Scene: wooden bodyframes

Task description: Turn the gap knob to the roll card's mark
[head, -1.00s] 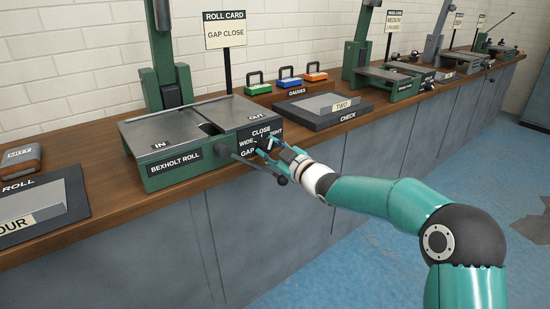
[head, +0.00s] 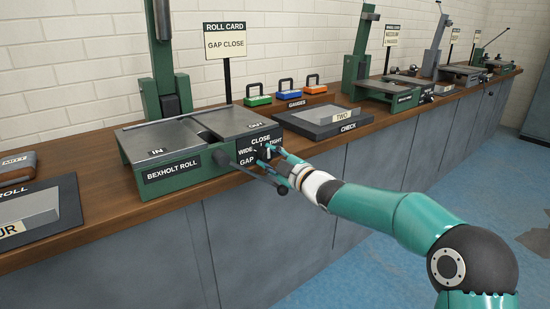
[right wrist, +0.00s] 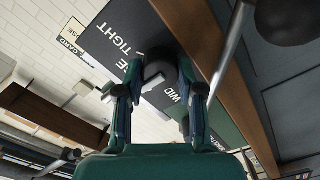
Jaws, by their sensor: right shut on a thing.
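The Bexholt roll (head: 172,170) is a green machine with grey plates on the bench. Its dark front panel (head: 246,153) has the marks WIDE at left, CLOSE at top and TIGHT at right, with GAP below. The roll card (head: 225,43) behind it reads GAP CLOSE. My right gripper (head: 267,153) is at this panel, its fingers covering the gap knob. In the right wrist view the dark round knob (right wrist: 157,70) sits between the two fingers, which are shut on it. Which mark the knob points to cannot be made out. My left gripper is not in view.
A dark crank handle (head: 255,176) juts from the machine's front, just below my right gripper. A CHECK plate (head: 325,119) and coloured gauges (head: 287,87) stand to the right. Another plate (head: 38,211) lies at the left. More machines stand farther along the bench.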

